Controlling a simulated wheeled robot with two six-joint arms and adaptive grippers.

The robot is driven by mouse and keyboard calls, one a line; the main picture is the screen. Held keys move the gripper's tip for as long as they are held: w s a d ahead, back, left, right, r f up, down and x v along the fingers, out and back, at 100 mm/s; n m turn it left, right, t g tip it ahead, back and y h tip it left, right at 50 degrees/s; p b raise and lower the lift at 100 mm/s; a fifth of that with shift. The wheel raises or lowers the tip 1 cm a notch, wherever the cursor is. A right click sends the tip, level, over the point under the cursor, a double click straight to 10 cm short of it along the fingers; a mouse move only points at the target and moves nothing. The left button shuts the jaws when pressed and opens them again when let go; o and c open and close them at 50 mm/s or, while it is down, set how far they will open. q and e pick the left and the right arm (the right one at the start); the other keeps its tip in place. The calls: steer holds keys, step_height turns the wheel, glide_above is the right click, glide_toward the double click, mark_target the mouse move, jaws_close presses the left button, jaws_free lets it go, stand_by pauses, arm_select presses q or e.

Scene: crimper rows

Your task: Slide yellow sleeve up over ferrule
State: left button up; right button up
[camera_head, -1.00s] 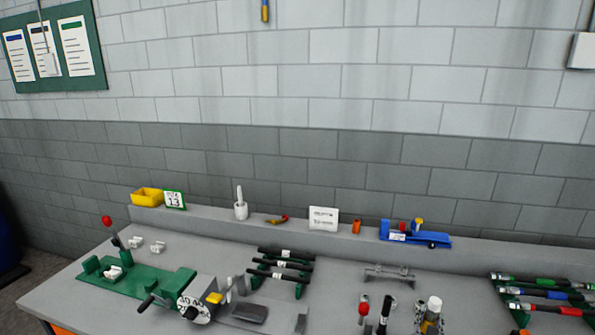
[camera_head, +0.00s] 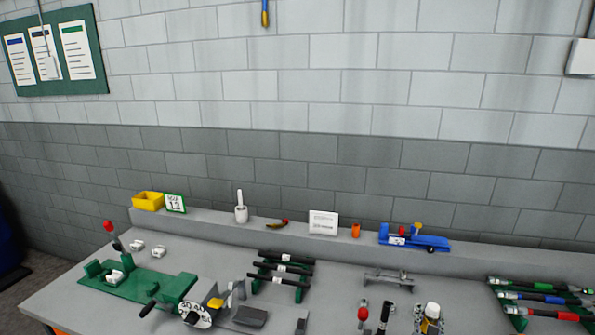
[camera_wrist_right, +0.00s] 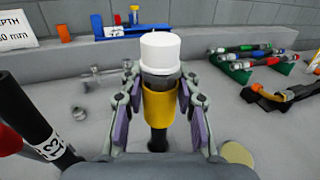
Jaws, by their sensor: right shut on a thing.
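The yellow sleeve (camera_wrist_right: 160,106) stands upright in the right wrist view, around the lower part of a grey ferrule (camera_wrist_right: 159,82). A white cylindrical piece (camera_wrist_right: 161,53) tops the ferrule, and a black hose end shows below the sleeve. My right gripper (camera_wrist_right: 160,100) is shut on the sleeve, with a purple-padded finger on each side. In the head view the right gripper (camera_head: 429,321) is small at the bottom edge, with the white top above it and a little yellow between its fingers. My left gripper is not in view.
A green-based machine with a dial (camera_head: 194,314) stands at left. Black hoses lie on a green rack (camera_head: 281,275) mid-bench. Another hose rack (camera_head: 545,300) is at right. A blue tool (camera_head: 413,240) sits on the back ledge. A black hose (camera_wrist_right: 35,125) leans close at left in the wrist view.

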steer(key=shift+r+p, duration=0.35)
steer(key=shift+r, duration=0.15)
